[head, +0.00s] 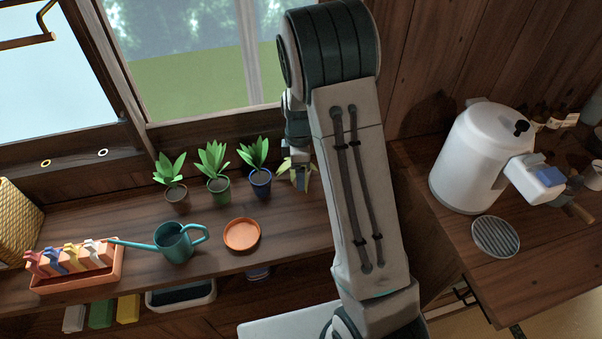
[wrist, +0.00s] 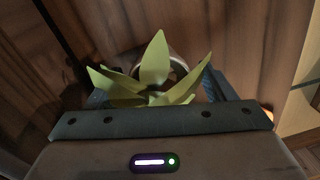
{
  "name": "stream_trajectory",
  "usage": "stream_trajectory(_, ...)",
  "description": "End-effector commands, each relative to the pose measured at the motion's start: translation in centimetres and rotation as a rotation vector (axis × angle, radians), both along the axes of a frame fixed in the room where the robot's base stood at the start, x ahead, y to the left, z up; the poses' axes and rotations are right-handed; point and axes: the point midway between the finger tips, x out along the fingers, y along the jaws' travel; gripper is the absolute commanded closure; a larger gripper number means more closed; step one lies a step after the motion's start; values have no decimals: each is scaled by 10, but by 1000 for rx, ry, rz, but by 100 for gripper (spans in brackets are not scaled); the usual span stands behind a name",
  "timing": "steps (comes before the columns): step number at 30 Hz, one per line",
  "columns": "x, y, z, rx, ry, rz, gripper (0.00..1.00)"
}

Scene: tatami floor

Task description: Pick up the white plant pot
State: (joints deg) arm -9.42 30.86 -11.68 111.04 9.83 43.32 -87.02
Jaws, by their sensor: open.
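A plant with yellow-green pointed leaves (wrist: 153,62) fills the middle of the wrist view. Behind the leaves shows part of a pale round pot rim (wrist: 178,66), which looks like the white plant pot; most of the pot is hidden by leaves. In the head view the same leaves (head: 287,166) stick out at the right end of the plant row, and my arm hides the pot. My gripper (wrist: 156,92) is open, with a dark finger on each side of the leaves. I cannot tell whether the fingers touch the pot.
A blue pot (head: 260,178), a green pot (head: 219,190) and a grey-brown pot (head: 177,200) stand left of my gripper. A teal watering can (head: 174,243), an orange saucer (head: 242,235) and an orange tray (head: 75,281) lie in front. A white urn (head: 468,160) stands on the right counter.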

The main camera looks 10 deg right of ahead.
Motion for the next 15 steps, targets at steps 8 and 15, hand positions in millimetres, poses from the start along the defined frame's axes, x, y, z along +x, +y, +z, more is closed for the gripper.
stream_trajectory(8,0,0,0,0,0,0,63)
stream_trajectory(15,0,0,1,0,-1,0,76)
